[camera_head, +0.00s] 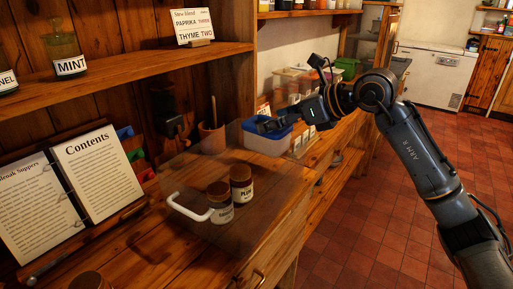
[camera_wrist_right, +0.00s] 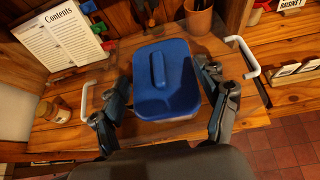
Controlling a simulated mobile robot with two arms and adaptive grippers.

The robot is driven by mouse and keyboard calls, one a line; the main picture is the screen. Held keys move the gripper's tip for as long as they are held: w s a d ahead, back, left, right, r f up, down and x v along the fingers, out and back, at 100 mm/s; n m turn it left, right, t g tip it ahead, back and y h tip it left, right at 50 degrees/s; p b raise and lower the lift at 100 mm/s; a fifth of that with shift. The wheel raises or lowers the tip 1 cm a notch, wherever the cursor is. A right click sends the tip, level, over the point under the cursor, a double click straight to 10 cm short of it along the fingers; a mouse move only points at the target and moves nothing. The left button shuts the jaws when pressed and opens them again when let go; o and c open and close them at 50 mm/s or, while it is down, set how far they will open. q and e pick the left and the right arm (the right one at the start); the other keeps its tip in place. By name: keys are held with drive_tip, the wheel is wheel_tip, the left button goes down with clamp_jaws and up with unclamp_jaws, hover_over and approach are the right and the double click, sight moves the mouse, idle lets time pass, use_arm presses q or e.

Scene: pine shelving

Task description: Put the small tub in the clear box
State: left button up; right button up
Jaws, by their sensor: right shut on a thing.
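The small tub has a blue lid and a pale clear body (camera_head: 268,145); its lid fills the middle of the right wrist view (camera_wrist_right: 178,92). My right gripper (camera_head: 274,125) is shut on it, with one finger on either side. The clear box is see-through, and its walls are hard to make out; a white handle (camera_head: 178,203) shows in the head view. In the right wrist view the tub appears between its two white handles (camera_wrist_right: 246,55). I cannot tell the tub's exact height over the box. My left gripper is not in view.
Two lidded jars (camera_head: 241,186) stand by the near white handle. A clay pot (camera_head: 211,137) stands behind, and an open recipe book (camera_head: 95,170) leans at the left. More tubs (camera_head: 290,80) line the counter at the back. The red tiled floor is clear at right.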

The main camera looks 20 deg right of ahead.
drive_tip(key=w+f, duration=0.1)
drive_tip(key=w, duration=0.1)
drive_tip(key=w+f, duration=0.2)
drive_tip(key=w+a+f+p, duration=0.1)
drive_tip(key=w+f, duration=0.1)
drive_tip(key=shift+w+f, duration=0.1)
drive_tip(key=shift+f, duration=0.05)
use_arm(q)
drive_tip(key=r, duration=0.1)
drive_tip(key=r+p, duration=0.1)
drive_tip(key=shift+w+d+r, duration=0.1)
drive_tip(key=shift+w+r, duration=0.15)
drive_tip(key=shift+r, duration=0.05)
use_arm(e)
drive_tip(key=f, duration=0.2)
drive_tip(key=w+f, duration=0.1)
drive_tip(key=f, duration=0.2)
drive_tip(key=shift+w, duration=0.2)
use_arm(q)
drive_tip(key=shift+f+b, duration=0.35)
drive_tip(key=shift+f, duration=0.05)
use_arm(e)
drive_tip(key=shift+f, duration=0.45)
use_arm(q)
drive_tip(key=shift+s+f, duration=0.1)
use_arm(e)
drive_tip(key=shift+s+f, duration=0.1)
drive_tip(key=o, duration=1.4)
